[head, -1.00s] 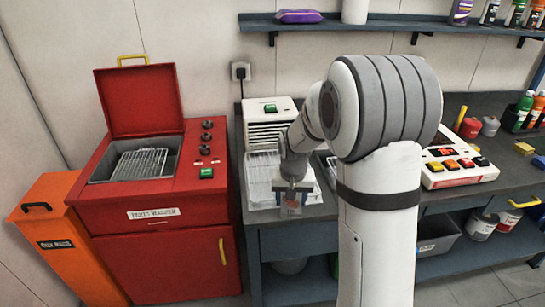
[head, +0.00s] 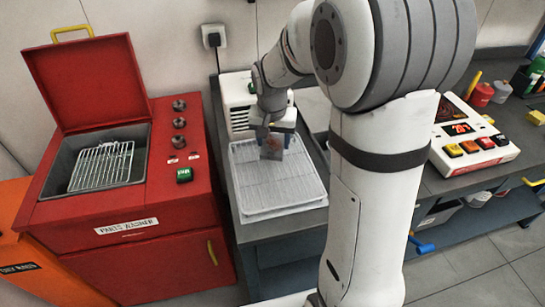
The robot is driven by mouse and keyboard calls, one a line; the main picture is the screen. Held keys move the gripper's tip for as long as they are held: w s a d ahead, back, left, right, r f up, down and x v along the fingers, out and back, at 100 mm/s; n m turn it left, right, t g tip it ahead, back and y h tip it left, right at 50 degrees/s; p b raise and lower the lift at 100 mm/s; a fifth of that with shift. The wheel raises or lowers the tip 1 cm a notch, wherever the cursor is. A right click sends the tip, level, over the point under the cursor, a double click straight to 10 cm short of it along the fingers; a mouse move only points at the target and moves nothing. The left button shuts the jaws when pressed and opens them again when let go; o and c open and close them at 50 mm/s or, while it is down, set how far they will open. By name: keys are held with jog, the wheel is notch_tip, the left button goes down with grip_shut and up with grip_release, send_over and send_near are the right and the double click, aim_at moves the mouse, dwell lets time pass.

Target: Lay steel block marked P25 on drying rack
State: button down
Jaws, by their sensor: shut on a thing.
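My gripper (head: 272,138) is shut on a small grey steel block (head: 271,151) with a reddish patch. Its marking is too small to read. The gripper holds the block over the back part of the drying rack (head: 283,197), a white wire rack in a shallow tray on the bench. I cannot tell whether the block touches the wires. The front part of the rack is bare.
The red parts washer (head: 125,200) stands left of the bench with its lid up and a wire basket (head: 102,165) inside. A white vented unit (head: 237,105) stands behind the rack. A white panel with coloured buttons (head: 470,140) sits on the right.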

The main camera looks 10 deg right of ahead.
aim_at(273, 144)
notch_tip(273, 144, down, 4)
jog(key=shift+w+r, duration=0.1)
jog(key=shift+r, duration=0.05)
jog(key=shift+f+p, duration=0.35)
jog(key=shift+f, duration=1.6)
jog(key=shift+f, duration=0.2)
jog(key=c, duration=0.5)
grip_release()
jog(key=r, duration=0.4)
jog(key=s+r+b, duration=0.1)
jog(key=r, duration=0.3)
jog(key=s+r, duration=0.1)
jog(key=r, duration=0.3)
jog(key=shift+a, duration=0.25)
jog(key=s+r+n, duration=0.1)
jog(key=s, duration=0.5)
jog(key=s+r+n+t, duration=0.1)
jog(key=s+n, duration=0.1)
jog(key=s, duration=0.5)
jog(key=s+d+r+n, duration=0.1)
jog(key=s, duration=0.5)
jog(key=shift+s+n+y, duration=0.3)
